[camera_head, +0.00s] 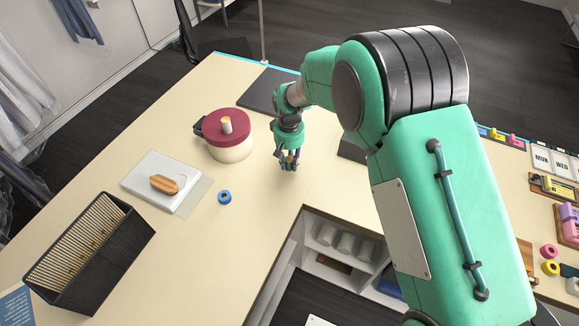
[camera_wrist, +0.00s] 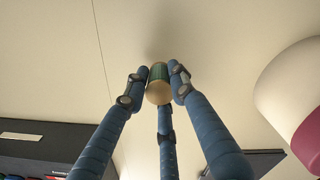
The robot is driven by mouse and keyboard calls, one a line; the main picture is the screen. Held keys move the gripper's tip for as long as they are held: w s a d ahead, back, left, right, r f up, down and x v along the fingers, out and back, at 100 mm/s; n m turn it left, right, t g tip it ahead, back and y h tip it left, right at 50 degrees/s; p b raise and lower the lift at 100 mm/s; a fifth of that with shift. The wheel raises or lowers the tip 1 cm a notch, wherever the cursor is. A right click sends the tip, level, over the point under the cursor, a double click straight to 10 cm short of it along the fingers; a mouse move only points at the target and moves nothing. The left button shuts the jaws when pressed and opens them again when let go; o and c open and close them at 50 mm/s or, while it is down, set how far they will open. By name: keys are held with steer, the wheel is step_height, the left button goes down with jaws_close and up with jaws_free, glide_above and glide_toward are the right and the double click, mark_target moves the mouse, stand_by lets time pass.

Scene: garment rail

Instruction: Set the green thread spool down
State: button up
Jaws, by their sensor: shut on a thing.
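My gripper (camera_head: 289,164) is over the cream table, right of the pot with the dark red lid. In the wrist view, its three blue fingers (camera_wrist: 160,88) are closed around the green thread spool (camera_wrist: 158,72). The spool has a green band and a pale wooden end facing the camera. The fingers cover most of it in the head view. A soft shadow lies on the table near it in the wrist view. I cannot tell whether the spool touches the table (camera_head: 255,185).
The red-lidded pot (camera_head: 228,138) stands left of my gripper, and a dark flat panel (camera_head: 268,92) lies behind. A blue ring (camera_head: 224,197), a white scale-like board (camera_head: 155,192) with a brown oval item (camera_head: 165,185) and a black slatted bin (camera_head: 85,250) are at left. Bare table surrounds the gripper.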

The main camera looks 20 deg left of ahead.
mark_target(289, 159)
steer(key=shift+f, duration=1.25)
steer(key=shift+f, duration=0.15)
steer(key=o, duration=0.9)
step_height(289, 159, up, 12)
steer(key=shift+r+p, duration=0.15)
steer(key=shift+p, duration=0.15)
